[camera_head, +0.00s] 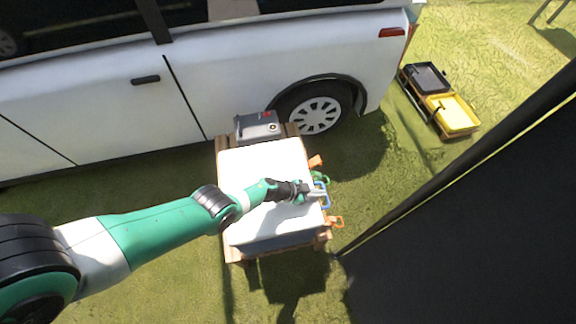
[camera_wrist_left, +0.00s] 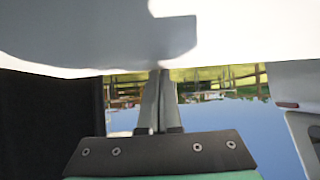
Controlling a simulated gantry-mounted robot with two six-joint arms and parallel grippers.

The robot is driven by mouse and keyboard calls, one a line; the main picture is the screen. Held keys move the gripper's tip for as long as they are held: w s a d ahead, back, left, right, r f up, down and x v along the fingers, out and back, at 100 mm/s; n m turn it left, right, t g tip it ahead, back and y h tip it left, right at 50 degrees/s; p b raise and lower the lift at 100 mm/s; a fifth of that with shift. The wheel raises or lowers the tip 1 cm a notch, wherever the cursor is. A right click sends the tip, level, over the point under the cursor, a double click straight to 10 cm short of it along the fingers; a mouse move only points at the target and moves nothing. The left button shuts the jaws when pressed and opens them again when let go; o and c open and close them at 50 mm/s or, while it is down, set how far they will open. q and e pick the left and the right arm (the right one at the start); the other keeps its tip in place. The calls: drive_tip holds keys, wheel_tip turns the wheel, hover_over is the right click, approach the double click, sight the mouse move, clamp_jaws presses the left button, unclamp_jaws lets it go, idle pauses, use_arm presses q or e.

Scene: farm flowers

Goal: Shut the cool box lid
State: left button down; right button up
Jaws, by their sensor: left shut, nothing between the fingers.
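The cool box (camera_head: 275,242) stands on a small wooden stand beside the van. Its white lid (camera_head: 258,170) lies roughly flat over the top; I cannot tell whether it is fully down along every edge. My left gripper (camera_head: 316,192) is shut and empty, over the right part of the lid with its tips near the lid's right edge. In the left wrist view the shut fingers (camera_wrist_left: 160,78) reach to the white lid (camera_wrist_left: 240,40), which carries a shadow. Whether they touch it is unclear. My right gripper is not in view.
Orange, green and blue handles (camera_head: 336,221) stick out at the stand's right side. A grey case (camera_head: 257,126) sits behind the box, close to the white van (camera_head: 230,80). A dark panel (camera_head: 480,220) stands at right. A yellow tray (camera_head: 454,113) lies farther back on grass.

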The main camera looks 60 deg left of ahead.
use_arm(q)
drive_tip(key=r+p, duration=0.1)
drive_tip(key=s+r+p, duration=0.1)
drive_tip(key=r, duration=0.1)
drive_tip(key=r+p, duration=0.2)
drive_tip(key=shift+s+a, duration=0.15)
drive_tip(key=shift+a, duration=0.15)
drive_tip(key=p+v, duration=0.7)
drive_tip(key=v, duration=0.1)
drive_tip(key=shift+s+f, duration=0.3)
drive_tip(key=shift+s, duration=0.1)
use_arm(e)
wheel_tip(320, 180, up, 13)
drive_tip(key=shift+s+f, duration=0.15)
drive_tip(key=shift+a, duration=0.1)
